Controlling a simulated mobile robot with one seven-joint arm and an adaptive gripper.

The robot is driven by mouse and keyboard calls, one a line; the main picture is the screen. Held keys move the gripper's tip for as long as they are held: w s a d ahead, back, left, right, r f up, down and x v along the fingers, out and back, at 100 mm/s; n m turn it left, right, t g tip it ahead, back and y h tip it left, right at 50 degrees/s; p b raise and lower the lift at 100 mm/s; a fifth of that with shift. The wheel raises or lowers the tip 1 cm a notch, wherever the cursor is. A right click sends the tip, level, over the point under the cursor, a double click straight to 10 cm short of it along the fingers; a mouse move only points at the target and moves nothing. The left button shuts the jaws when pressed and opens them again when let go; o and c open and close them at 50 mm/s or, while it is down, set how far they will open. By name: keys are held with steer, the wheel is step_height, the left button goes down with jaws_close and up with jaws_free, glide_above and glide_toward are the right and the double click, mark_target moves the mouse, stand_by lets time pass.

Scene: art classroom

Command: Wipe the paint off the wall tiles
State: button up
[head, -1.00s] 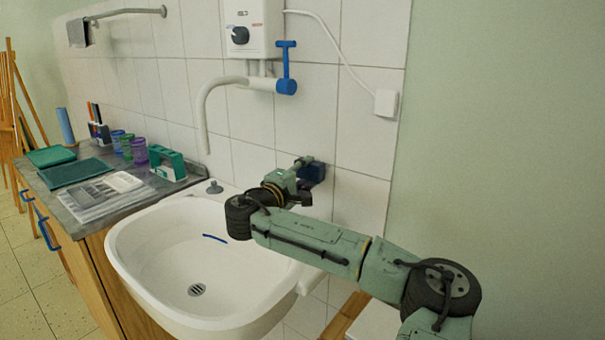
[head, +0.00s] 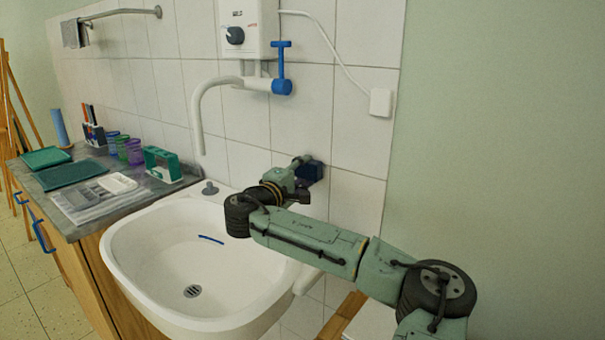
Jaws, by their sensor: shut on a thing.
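White wall tiles (head: 358,213) cover the wall behind the basin. My gripper (head: 302,178) is at the tiles, above the right rear of the basin. It is shut on a dark blue block (head: 313,171), whose far side is against or very near the tiles. The fingers are small and partly hidden by my wrist. I see no clear paint on the visible tiles; the patch behind the block and my arm is hidden.
The white basin (head: 138,240) holds a thin blue strip (head: 211,240). A white spout (head: 197,115) with a blue lever (head: 281,65) hangs above, under a water heater (head: 247,30). A counter (head: 75,228) at left carries trays, cups and a green holder (head: 162,165). A socket (head: 381,102) is at right.

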mark_target(322, 172)
steer(key=shift+w+d, duration=0.3)
steer(key=shift+w, duration=0.1)
steer(key=shift+s+d+f+b, duration=0.1)
steer(key=shift+s+d+b, duration=0.3)
steer(key=shift+d, duration=0.15)
steer(key=shift+s+d+b, duration=0.4)
steer(key=shift+s+d, duration=0.45)
steer(key=shift+d, duration=0.15)
steer(key=shift+w+d+b, duration=0.1)
steer(key=shift+b, duration=0.25)
steer(key=shift+w+a, duration=1.25)
steer(key=shift+a, duration=0.25)
steer(key=shift+c, duration=0.3)
